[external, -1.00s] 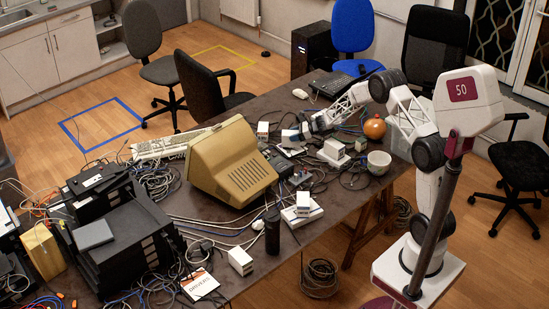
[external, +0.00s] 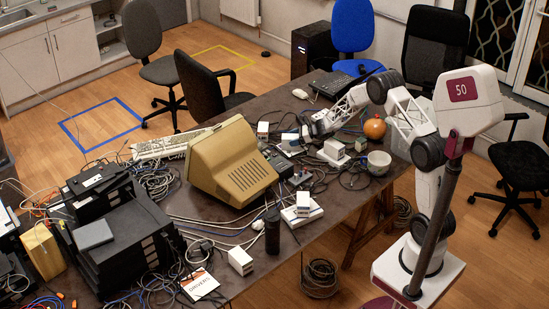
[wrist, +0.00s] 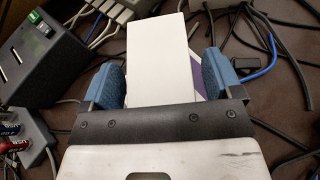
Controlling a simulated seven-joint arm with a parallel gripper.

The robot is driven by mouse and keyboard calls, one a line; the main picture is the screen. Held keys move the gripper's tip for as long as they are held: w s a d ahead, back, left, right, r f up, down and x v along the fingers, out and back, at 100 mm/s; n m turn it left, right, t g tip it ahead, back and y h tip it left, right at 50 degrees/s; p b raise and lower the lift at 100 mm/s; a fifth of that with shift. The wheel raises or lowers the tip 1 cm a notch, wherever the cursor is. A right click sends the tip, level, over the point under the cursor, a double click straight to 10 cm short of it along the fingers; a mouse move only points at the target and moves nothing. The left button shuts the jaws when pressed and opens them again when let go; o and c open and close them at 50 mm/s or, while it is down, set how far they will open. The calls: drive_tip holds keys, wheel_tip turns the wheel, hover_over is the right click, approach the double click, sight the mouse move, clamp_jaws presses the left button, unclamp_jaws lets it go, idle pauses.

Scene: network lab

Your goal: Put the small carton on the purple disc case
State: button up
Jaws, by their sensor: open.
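The small white carton (wrist: 155,60) lies between my fingers in the wrist view, its long plain face toward the camera. In the external view it is a small pale block (external: 290,137) just left of my gripper (external: 306,131). The purple disc case (wrist: 201,82) shows as a white and purple patch beside and under the carton, mostly hidden by it and by my right finger. The carton appears to rest on the case. My gripper (wrist: 161,75) is open, with blue pads on either side of the carton; a gap shows at the right pad.
A dark box with ports (wrist: 40,58) stands close to my left finger. Cables (wrist: 270,55) lie at the right. A beige monitor (external: 230,165) stands left of my gripper; a white block on a base (external: 333,151), an orange ball (external: 374,128) and a white pot (external: 379,163) are right.

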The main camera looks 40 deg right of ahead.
drive_tip(key=shift+r, duration=0.2)
drive_tip(key=shift+s+d+r, duration=0.2)
drive_tip(key=shift+s+d, duration=0.15)
drive_tip(key=v, duration=1.1)
idle(0.3)
drive_tip(key=s+a+r+n+g+h, duration=0.1)
drive_tip(key=s+a+r+n+g, duration=0.2)
drive_tip(key=s+a+r+n, duration=0.6)
drive_tip(key=s+a+r+n+g+h, duration=0.1)
drive_tip(key=s+a+r+n+g, duration=0.25)
drive_tip(key=s+a+r, duration=0.6)
drive_tip(key=s+r+n+h, duration=0.2)
drive_tip(key=s+n, duration=0.2)
drive_tip(key=s, duration=0.8)
drive_tip(key=s+r+n+h, duration=0.3)
drive_tip(key=s+n, duration=0.2)
drive_tip(key=s, duration=0.7)
drive_tip(key=s+d+r+n+h, duration=0.1)
drive_tip(key=s+n, duration=0.4)
drive_tip(key=s, duration=0.8)
drive_tip(key=shift+r+h, duration=0.75)
drive_tip(key=shift+h, duration=0.05)
